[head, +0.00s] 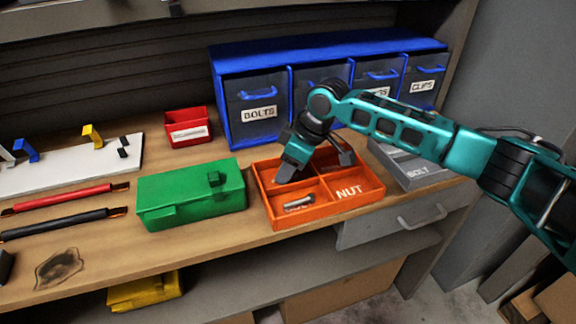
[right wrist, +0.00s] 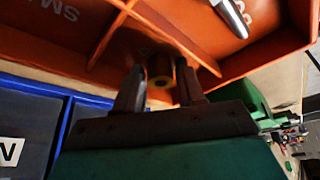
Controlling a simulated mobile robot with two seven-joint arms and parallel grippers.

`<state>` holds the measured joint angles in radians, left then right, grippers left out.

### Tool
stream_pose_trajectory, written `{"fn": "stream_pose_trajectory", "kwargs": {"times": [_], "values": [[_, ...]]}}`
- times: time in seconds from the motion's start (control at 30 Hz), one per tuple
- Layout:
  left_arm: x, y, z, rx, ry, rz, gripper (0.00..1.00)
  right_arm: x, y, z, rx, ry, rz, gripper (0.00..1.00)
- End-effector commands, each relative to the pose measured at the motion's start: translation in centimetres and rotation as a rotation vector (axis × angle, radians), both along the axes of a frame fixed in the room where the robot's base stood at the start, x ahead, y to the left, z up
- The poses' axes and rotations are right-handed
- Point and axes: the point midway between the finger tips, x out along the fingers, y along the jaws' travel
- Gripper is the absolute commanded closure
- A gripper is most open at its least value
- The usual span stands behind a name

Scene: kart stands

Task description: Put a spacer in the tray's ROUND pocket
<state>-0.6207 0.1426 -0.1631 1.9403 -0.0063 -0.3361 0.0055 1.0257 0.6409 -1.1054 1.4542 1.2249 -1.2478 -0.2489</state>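The orange tray (head: 375,192) has several compartments; one bears the label NUT. My right gripper (head: 290,172) points down into its back left compartment. A silver pin (head: 298,203) lies in the front left compartment. My left gripper is not in view.
A green box (head: 190,200) stands left of the tray, and a grey bin (head: 415,172) marked BOLT to its right. Blue drawers (head: 255,110) stand behind, beside a small red bin (head: 188,128). The bench front left of the green box has some bare wood.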

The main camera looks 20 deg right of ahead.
Motion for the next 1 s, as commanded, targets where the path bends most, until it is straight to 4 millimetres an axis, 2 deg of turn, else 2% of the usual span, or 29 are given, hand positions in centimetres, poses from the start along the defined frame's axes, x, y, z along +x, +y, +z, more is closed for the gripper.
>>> {"fn": "stream_pose_trajectory", "kwargs": {"times": [0.13, 0.23, 0.5, 0.7, 0.83, 1.0], "values": [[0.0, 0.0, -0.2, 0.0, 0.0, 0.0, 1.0, 0.0, 0.0, 0.5, -0.001, -0.002, 0.0, 0.61], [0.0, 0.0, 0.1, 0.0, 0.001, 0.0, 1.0, -0.2, -0.5, 1.8, 0.001, -0.003, -0.001, 0.61], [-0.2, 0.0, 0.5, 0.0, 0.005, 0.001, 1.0, -1.6, -2.3, 7.2, 0.0, -0.003, -0.001, 0.61], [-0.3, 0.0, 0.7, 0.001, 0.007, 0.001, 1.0, -2.3, -3.3, 10.2, 0.0, -0.001, 0.0, 0.61], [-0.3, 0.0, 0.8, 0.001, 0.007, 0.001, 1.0, -2.6, -3.6, 11.2, 0.001, -0.001, 0.0, 0.61], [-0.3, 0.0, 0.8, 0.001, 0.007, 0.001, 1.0, -2.7, -3.7, 11.5, 0.0, 0.0, 0.0, 0.61]]}}
